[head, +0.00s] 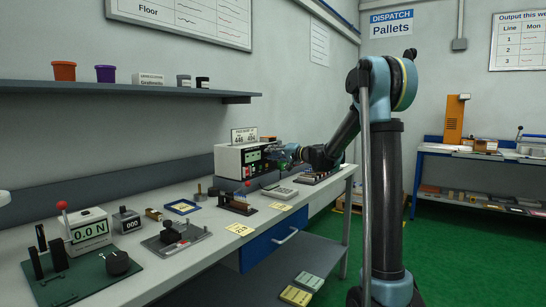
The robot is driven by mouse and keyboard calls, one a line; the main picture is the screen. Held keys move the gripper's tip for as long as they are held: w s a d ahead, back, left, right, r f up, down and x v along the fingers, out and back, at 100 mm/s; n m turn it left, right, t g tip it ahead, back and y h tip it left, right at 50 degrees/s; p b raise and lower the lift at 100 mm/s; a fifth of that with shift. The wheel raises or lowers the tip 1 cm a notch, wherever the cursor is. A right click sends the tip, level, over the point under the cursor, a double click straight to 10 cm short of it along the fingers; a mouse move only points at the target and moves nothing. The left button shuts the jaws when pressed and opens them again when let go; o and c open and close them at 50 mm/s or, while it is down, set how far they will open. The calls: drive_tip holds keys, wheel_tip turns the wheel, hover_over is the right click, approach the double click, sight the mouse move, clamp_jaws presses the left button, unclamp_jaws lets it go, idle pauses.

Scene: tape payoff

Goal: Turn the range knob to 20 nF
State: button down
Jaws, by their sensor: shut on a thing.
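The instrument, a cream and black box (228,160), stands at the back of the bench with small green and red displays on its front. My gripper (274,155) reaches in from the right and is at the right part of the instrument's front face. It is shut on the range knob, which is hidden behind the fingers. The knob's pointer and scale marks, including 20 nF, are too small or hidden to read. A sign with figures (244,135) stands on top of the box.
On the bench in front are a small red-topped fixture (238,204), a keypad-like device (280,192), yellow notes (240,229), and a blue frame (182,207). A shelf (140,90) runs above.

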drive_tip(key=shift+w+d+m, duration=0.1)
drive_tip(key=shift+d+m, duration=0.05)
drive_tip(key=shift+m, duration=0.85)
drive_tip(key=c, duration=1.3)
unclamp_jaws()
drive_tip(key=shift+f, duration=0.15)
drive_tip(key=v, duration=1.2)
